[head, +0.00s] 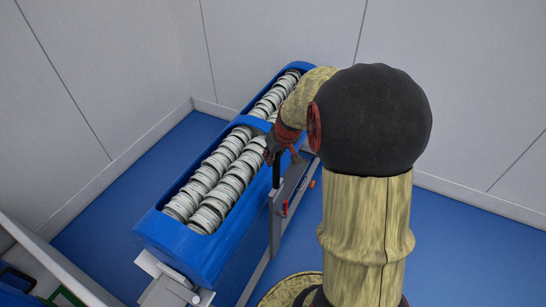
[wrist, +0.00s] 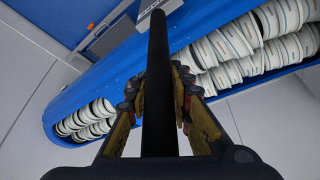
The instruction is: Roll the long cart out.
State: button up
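The long cart (head: 228,249) is a long blue tub filled with two rows of ribbed white-grey discs (head: 225,177). It stands on the blue floor, running from front left to back right, with a blue strap across its middle. A black upright bar (head: 276,172) rises from a grey bracket at its right side. My gripper (head: 284,150) is at the top of this bar, partly hidden by my arm. In the wrist view the bar (wrist: 160,85) runs between both fingers (wrist: 160,80), whose tips press close on each side; the contact itself is partly hidden.
Grey-white walls (head: 110,60) stand behind and left of the cart, with a narrow floor gap on the left. A grey-edged blue unit (head: 22,285) is at the lower left. Blue floor (head: 470,240) is clear on the right.

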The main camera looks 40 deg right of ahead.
jog(key=o, duration=0.4)
jog(key=v, duration=1.2)
dwell(0.6)
